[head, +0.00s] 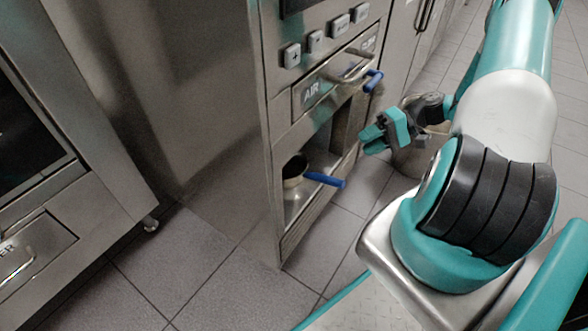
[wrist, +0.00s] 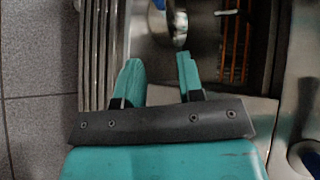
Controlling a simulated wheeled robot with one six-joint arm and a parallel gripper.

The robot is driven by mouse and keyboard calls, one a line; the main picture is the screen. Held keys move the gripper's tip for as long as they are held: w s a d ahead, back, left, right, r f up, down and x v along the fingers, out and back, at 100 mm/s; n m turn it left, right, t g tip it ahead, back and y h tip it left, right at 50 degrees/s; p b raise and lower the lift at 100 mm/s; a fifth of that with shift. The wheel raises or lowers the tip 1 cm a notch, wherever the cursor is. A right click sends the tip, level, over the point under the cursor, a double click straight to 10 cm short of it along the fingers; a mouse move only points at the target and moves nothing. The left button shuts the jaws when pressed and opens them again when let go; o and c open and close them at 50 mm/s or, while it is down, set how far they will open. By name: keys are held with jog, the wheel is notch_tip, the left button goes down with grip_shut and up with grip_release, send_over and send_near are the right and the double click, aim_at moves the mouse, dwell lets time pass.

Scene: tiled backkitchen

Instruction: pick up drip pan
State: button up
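A small round pan with a blue handle (head: 294,172) sits in the low open compartment of the steel machine, and its handle points out to the right. It may be the drip pan; I cannot be sure. My gripper (head: 384,132) is to the right of that compartment, apart from the pan. In the wrist view my gripper (wrist: 160,62) is open, with nothing between its teal fingers. Ahead of the fingers, a shiny curved metal part (wrist: 178,24) shows, cut off at the top edge.
The steel machine (head: 278,110) has several buttons and a drawer with a bar handle (head: 348,70); another blue handle (head: 373,80) sticks out beside it. A metal bin (head: 414,158) stands behind my gripper. Steel cabinet (head: 75,215) at left; tiled floor (head: 215,270) is clear between.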

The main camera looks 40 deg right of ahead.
jog(key=b, duration=0.4)
send_near(304, 172)
jog(key=a+f, duration=0.2)
jog(key=b+x, duration=0.3)
jog(key=x, duration=0.1)
jog(key=shift+w+a+f, duration=0.15)
jog(key=shift+a+f, duration=0.05)
jog(key=shift+w+a+b, duration=0.15)
jog(key=shift+a+b, duration=0.2)
jog(key=shift+a, duration=0.1)
grip_shut()
